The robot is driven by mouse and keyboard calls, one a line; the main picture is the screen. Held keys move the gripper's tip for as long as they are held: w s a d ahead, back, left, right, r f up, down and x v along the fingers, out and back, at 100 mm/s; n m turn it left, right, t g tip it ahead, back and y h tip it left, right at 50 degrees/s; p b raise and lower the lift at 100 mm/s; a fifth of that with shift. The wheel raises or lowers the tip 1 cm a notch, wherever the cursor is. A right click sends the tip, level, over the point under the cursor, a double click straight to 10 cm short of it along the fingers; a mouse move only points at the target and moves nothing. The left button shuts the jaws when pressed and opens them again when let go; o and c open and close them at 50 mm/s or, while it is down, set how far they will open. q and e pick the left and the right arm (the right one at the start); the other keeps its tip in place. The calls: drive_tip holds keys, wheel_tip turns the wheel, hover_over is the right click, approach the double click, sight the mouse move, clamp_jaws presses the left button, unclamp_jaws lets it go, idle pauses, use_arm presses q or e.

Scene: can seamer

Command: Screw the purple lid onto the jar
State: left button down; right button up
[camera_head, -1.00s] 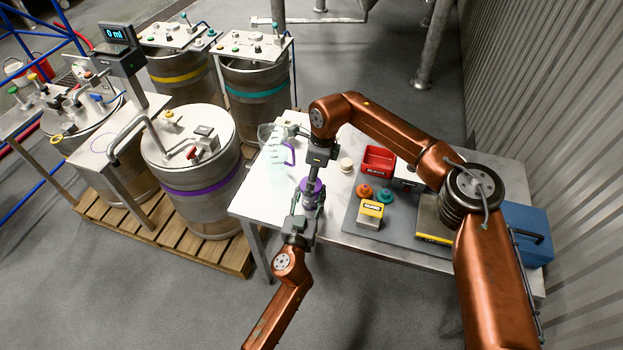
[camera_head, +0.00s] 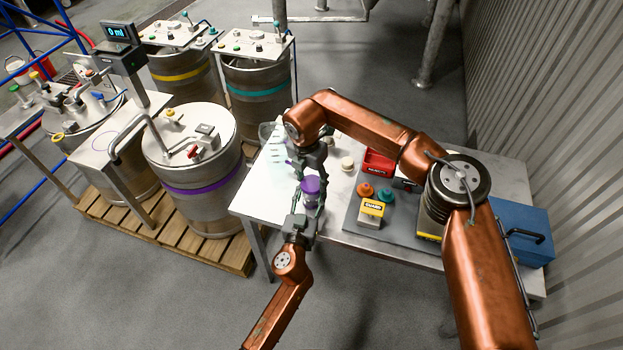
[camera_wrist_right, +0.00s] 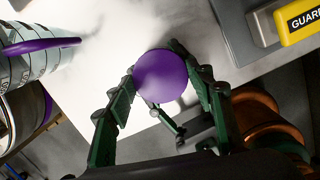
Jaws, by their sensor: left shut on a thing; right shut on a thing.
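The jar (camera_head: 311,203) is a small clear vessel standing at the front left of the white table, with purple showing in it. The purple lid (camera_head: 311,184) sits level on top of it; I cannot tell how tightly it is seated. My left gripper (camera_head: 306,211) is shut on the jar from the front. My right gripper (camera_head: 309,178) reaches down from behind and above. In the right wrist view, the round purple lid (camera_wrist_right: 161,76) lies between the green fingers of my right gripper (camera_wrist_right: 165,80), shut on its sides. The jar is mostly hidden below the lid there.
A clear jug (camera_head: 272,140) stands behind and left of the jar. A red bin (camera_head: 378,161) is behind.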

drive_tip(key=shift+o, duration=0.2)
drive_tip(key=m, duration=0.4)
drive_tip(key=shift+w+a+m+h, duration=0.1)
drive_tip(key=shift+w+m+h, duration=0.05)
drive_tip(key=shift+m+h, duration=0.15)
use_arm(q)
drive_tip(key=shift+d, duration=0.1)
use_arm(e)
drive_tip(key=m+g, duration=0.1)
drive_tip(key=m, duration=0.4)
drive_tip(key=shift+w, duration=0.1)
drive_tip(key=m+g, duration=0.1)
drive_tip(key=m, duration=0.7)
drive_tip(key=shift+w, duration=0.1)
drive_tip(key=o, duration=0.8)
drive_tip(key=shift+w+a+r, duration=0.1)
drive_tip(key=shift+a+r, duration=0.1)
drive_tip(key=shift+r, duration=1.65)
drive_tip(key=shift+w+a+r, duration=0.1)
drive_tip(key=shift+a+r, duration=0.1)
drive_tip(key=shift+r, duration=1.65)
